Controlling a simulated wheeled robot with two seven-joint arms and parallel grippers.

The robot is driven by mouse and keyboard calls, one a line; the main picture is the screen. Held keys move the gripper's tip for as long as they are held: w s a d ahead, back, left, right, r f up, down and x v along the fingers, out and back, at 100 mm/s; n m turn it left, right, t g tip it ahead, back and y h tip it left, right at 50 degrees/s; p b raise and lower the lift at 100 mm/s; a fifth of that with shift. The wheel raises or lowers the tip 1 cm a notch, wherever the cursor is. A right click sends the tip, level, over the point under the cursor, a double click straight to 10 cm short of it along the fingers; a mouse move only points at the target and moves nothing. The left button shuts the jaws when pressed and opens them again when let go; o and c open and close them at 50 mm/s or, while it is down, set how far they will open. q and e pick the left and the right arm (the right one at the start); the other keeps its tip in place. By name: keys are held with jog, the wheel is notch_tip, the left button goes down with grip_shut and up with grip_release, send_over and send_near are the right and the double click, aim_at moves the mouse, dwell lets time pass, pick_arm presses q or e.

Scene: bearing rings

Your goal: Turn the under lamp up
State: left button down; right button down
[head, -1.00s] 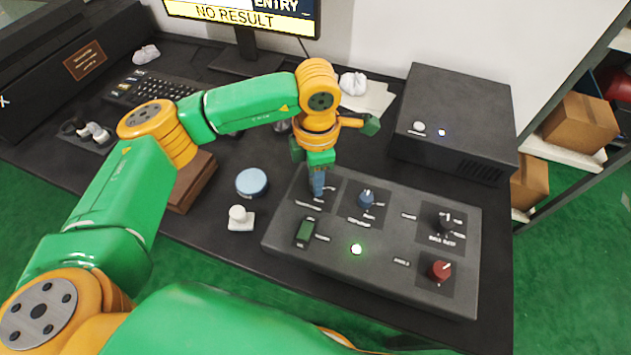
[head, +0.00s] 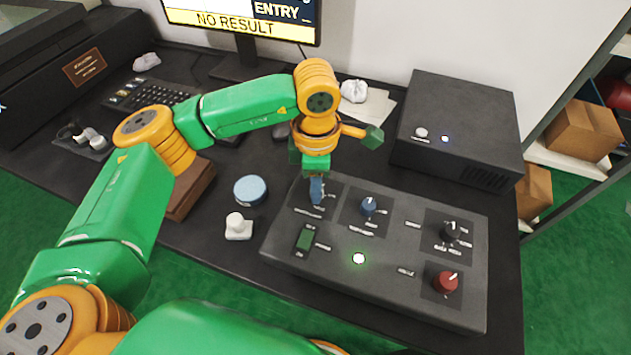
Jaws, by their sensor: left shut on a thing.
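A grey control panel (head: 385,256) lies on the dark desk with several knobs, a green rocker switch (head: 305,240) and a lit green light (head: 358,258). My left gripper (head: 317,192) points down at the panel's upper left and is shut on the upper-left knob (head: 317,198), which its fingers mostly hide. A blue knob (head: 368,206) stands just right of it. A black knob (head: 450,231) and a red knob (head: 446,282) are at the panel's right. The labels are too small to read, so I cannot tell which one names the under lamp. My right gripper is not in view.
A dark box (head: 458,125) stands behind the panel at the right. A blue round puck (head: 250,189) and a white knobbed piece (head: 238,227) lie left of the panel. A keyboard (head: 150,95) and a monitor (head: 240,22) are farther back.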

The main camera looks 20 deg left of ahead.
pick_arm(q)
jog(key=c, duration=0.6)
grip_release()
notch_tip(320, 180, up, 7)
jog(key=shift+s+d, duration=0.1)
